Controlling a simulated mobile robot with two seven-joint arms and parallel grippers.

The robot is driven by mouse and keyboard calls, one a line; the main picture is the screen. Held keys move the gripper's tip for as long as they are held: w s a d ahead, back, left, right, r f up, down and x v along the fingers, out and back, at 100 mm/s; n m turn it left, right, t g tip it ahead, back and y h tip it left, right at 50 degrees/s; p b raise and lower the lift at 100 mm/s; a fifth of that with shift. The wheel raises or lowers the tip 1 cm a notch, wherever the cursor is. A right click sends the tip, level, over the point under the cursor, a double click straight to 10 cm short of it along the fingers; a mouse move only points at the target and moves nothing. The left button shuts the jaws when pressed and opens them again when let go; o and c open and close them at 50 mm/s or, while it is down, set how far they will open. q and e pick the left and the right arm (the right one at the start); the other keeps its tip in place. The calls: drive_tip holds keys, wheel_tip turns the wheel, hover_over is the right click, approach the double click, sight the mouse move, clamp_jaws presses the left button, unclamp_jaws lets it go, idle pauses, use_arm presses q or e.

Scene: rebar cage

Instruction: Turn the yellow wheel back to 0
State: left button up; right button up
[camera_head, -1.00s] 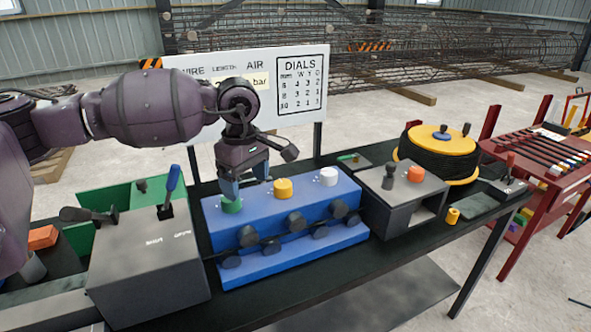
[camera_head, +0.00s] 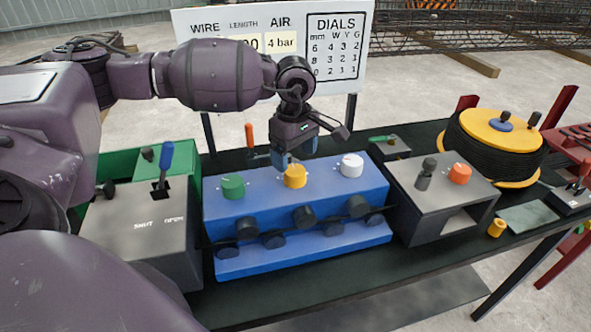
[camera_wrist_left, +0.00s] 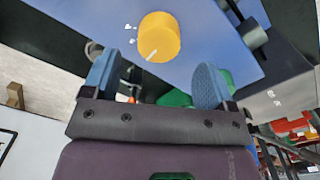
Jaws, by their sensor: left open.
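The yellow wheel (camera_head: 294,176) is a round knob on top of the blue machine (camera_head: 330,198), between a green knob (camera_head: 233,186) on its left and a white knob (camera_head: 352,165) on its right. My left gripper (camera_head: 287,157) is above and just behind the yellow wheel in the head view. In the left wrist view the wheel (camera_wrist_left: 158,36) lies beyond the open fingertips, with a white line on its top and small white marks beside it. The two blue-grey fingers are apart and do not touch the wheel. My right gripper is not in view.
A sign (camera_head: 275,45) with a DIALS table stands behind the bench. A grey box with a blue lever (camera_head: 165,160) stands left; a grey box with an orange knob (camera_head: 459,173) stands right. Black rollers line the blue machine's front. A cable reel (camera_head: 497,140) is at the right.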

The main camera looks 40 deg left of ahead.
sight(295, 170)
use_arm(q)
drive_tip(key=shift+w+f, duration=0.1)
drive_tip(key=shift+f, duration=2.55)
drive_tip(key=c, duration=0.9)
